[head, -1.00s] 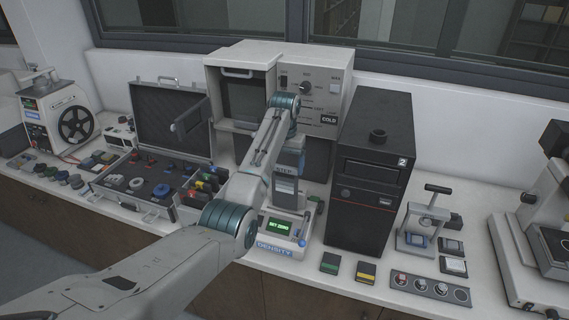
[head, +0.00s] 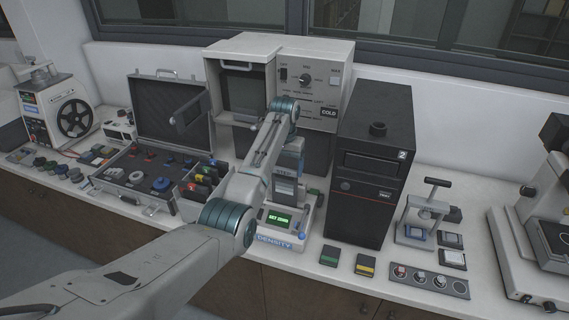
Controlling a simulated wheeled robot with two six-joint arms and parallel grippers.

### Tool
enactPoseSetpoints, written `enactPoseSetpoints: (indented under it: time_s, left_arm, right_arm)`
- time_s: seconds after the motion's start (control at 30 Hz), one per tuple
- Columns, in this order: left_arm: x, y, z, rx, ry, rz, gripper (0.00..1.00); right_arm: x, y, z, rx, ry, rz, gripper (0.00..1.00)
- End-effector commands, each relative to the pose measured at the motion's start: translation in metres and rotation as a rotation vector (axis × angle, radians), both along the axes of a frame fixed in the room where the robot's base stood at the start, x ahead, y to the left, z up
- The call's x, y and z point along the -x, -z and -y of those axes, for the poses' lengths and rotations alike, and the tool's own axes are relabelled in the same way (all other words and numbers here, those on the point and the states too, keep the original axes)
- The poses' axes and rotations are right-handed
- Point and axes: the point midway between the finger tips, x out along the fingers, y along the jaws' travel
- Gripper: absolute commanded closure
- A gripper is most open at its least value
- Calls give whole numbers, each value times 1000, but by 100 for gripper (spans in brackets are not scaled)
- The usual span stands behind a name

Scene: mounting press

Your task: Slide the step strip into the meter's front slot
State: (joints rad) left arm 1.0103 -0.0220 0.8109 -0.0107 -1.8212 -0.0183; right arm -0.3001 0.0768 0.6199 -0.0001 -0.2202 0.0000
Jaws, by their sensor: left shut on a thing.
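The meter (head: 272,240) is a small light unit with a blue DENSITY label and a lit green display, at the front middle of the bench. My left arm comes in from the lower left, bends over the bench, and its gripper (head: 286,184) points down at the meter's upper part. The left gripper is shut on the step strip; its fingertips and most of the strip are hard to make out behind the wrist and against the meter. I cannot tell whether the strip touches the slot. The front slot is not clearly visible. My right gripper is out of view.
A black tower unit (head: 371,165) stands close to the right of the meter. A grey press box (head: 315,80) is behind. An open case (head: 150,205) lies to the left. Green and yellow-marked blocks (head: 330,256), a small hand press (head: 424,215) and a button strip (head: 428,285) are to the right.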

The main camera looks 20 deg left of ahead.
Motion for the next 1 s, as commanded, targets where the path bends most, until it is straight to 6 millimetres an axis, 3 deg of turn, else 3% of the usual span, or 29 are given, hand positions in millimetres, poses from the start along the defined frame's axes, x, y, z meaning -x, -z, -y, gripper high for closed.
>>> enactPoseSetpoints:
  time_s: [0.37,0.8,1.0]
  left_arm:
    - [0,2,0,0,0,0,60]
    - [0,31,0,0,0,-1,60]
    - [0,34,0,0,0,0,60]
  right_arm:
    - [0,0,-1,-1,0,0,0]
    - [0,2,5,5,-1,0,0]
    - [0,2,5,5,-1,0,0]
